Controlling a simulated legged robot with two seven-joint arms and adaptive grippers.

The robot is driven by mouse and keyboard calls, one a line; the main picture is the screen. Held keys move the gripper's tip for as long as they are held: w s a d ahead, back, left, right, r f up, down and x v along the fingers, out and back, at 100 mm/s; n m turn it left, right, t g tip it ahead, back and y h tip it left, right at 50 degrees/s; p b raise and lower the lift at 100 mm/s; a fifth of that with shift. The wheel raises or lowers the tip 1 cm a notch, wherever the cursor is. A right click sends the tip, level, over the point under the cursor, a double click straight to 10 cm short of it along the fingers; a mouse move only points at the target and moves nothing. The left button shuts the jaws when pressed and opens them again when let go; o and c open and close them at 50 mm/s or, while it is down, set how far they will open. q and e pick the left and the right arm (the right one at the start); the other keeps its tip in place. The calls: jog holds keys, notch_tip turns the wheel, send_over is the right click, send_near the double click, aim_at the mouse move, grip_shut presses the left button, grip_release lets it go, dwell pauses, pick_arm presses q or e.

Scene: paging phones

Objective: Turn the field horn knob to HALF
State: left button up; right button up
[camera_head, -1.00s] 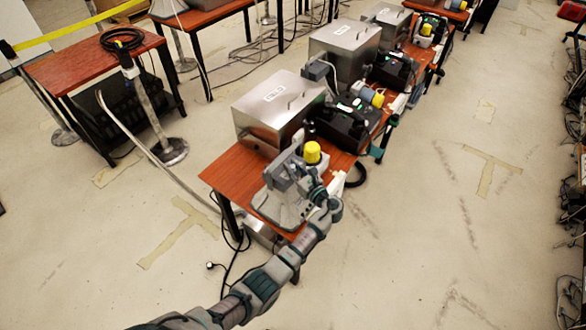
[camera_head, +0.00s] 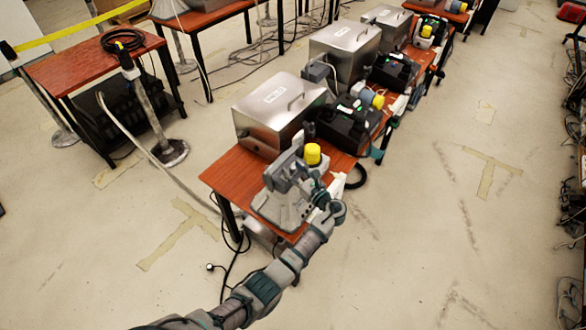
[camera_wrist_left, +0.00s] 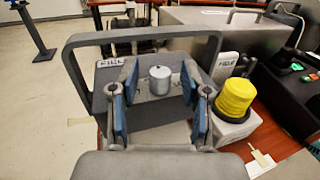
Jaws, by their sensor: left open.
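The field horn knob (camera_wrist_left: 160,80) is a short grey cylinder on top of a dark grey box (camera_wrist_left: 108,86) marked FIELD in the left wrist view. My left gripper (camera_wrist_left: 159,72) is open. Its two blue-padded fingers stand on either side of the knob, with visible gaps between the pads and the knob. In the head view the grey unit (camera_head: 275,207) sits at the near end of the red-brown table, with my left arm reaching it from below. The knob and its setting cannot be made out there. My right gripper is not in view.
A yellow ribbed cap (camera_wrist_left: 236,97) on a white base stands just right of the box. A grey hoop-like frame (camera_wrist_left: 90,40) rises around the unit. A steel case (camera_head: 265,115) and black units (camera_head: 345,127) stand farther along the table (camera_head: 228,170).

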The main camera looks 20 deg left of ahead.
pick_arm(q)
jog(key=v, duration=1.1)
jog(key=shift+f, duration=0.1)
